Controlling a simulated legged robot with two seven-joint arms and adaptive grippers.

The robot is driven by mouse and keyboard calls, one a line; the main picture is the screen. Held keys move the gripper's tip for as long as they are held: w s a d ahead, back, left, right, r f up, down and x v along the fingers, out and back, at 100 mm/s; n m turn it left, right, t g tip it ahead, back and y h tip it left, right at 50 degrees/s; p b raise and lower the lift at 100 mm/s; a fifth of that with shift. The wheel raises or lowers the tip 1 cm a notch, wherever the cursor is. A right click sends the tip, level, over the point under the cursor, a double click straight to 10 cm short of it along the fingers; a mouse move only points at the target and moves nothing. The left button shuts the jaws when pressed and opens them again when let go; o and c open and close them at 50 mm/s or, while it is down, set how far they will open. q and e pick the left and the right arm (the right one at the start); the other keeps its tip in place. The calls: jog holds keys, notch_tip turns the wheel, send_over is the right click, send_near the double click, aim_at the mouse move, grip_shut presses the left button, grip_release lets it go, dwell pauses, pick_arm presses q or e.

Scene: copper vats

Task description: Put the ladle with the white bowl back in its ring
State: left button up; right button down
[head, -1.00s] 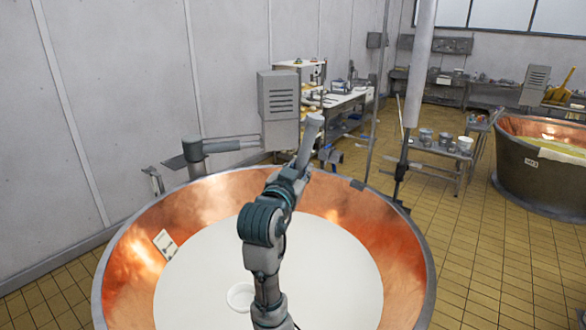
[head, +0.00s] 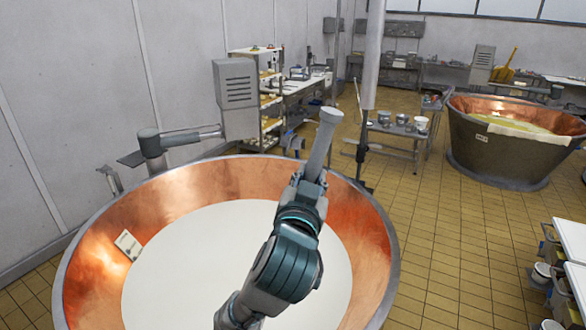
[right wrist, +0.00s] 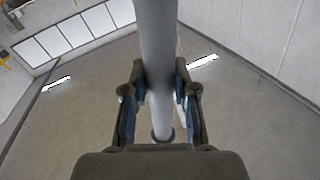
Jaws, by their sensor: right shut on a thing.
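My right gripper (head: 308,183) is shut on a grey tube-shaped handle (head: 324,135), which sticks up above the vat with a wider end at its top. In the right wrist view the same handle (right wrist: 157,50) runs between the two fingers (right wrist: 160,100). The ladle's white bowl does not show now; my arm may hide it. The large copper vat (head: 100,270) below is filled with white liquid (head: 185,265). I cannot make out the ring. My left gripper is not in view.
A grey swing arm (head: 185,136) stands at the vat's far left rim, by a grey louvred box (head: 237,98). A pole (head: 371,60) rises behind the vat. A small bench (head: 400,130) holds several pots. Another vat (head: 500,150) stands at right. The tiled floor (head: 450,240) between is free.

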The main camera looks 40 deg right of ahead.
jog(key=s+p, duration=0.1)
jog(key=s, duration=0.7)
jog(key=shift+s+r, duration=0.3)
jog(key=shift+r, duration=0.15)
jog(key=shift+w, duration=0.1)
